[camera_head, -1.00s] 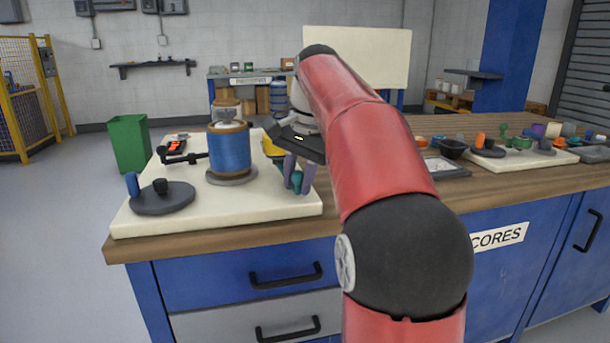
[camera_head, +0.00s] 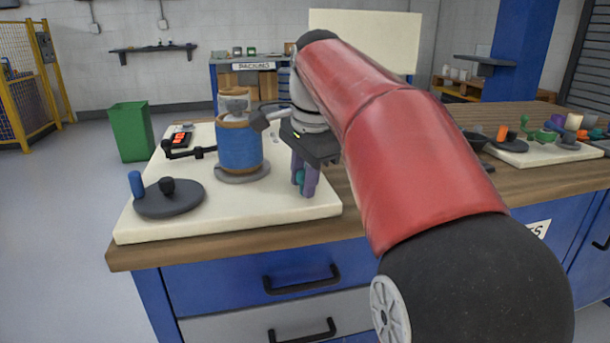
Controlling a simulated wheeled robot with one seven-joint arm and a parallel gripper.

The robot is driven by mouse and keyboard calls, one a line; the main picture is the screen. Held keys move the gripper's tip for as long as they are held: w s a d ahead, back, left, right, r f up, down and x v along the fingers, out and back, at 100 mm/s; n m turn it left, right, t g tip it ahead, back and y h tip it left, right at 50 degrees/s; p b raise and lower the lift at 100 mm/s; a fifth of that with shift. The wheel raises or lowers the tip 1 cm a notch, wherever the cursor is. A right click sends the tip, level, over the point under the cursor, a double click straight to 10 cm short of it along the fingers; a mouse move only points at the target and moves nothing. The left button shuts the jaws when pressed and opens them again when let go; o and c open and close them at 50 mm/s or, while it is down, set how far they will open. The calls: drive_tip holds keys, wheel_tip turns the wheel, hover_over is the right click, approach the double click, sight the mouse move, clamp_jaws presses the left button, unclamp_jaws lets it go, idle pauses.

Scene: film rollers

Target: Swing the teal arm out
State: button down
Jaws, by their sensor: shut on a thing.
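A small teal piece (camera_head: 300,177), which I take to be part of the teal arm, shows between the purple fingers of my gripper (camera_head: 304,182). My gripper is shut on it, pointing down over the right part of the cream board (camera_head: 270,210). The rest of the teal arm is hidden behind the fingers and my wrist. The blue roller (camera_head: 239,148) stands upright on a grey round base, left of my gripper and apart from it.
A dark disc (camera_head: 170,199) with a blue peg and a black knob lies at the board's front left. A black arm (camera_head: 192,153) and an orange-lit device (camera_head: 181,139) are behind it. Another board (camera_head: 540,156) with coloured parts stands right. My red arm covers the middle.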

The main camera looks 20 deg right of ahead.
drive_tip(key=shift+d, duration=0.1)
drive_tip(key=c, duration=1.2)
unclamp_jaws()
drive_tip(key=r, duration=0.2)
drive_tip(key=s+r+p, duration=0.1)
drive_tip(key=r, duration=0.2)
drive_tip(key=r+p, duration=0.1)
drive_tip(key=r, duration=0.1)
drive_tip(key=shift+s+d+r, duration=0.1)
drive_tip(key=shift+s+r, duration=0.1)
drive_tip(key=shift+r, duration=0.1)
drive_tip(key=s+a+f+n+t, duration=0.1)
drive_tip(key=s+a+f+n, duration=0.1)
drive_tip(key=s+f+n, duration=0.3)
drive_tip(key=s+a+f+n+t, duration=0.1)
drive_tip(key=s+f+n, duration=0.4)
drive_tip(key=f, duration=0.5)
drive_tip(key=s+a+f+n+t, duration=0.1)
drive_tip(key=s+a+f+n, duration=0.2)
drive_tip(key=s+f+n, duration=0.2)
drive_tip(key=shift+s+a+f+n, duration=0.15)
drive_tip(key=shift+s+f, duration=0.35)
drive_tip(key=shift+f, duration=0.3)
drive_tip(key=shift+s+a+f+n, duration=0.15)
drive_tip(key=shift+s+f, duration=0.3)
drive_tip(key=shift+f, duration=0.3)
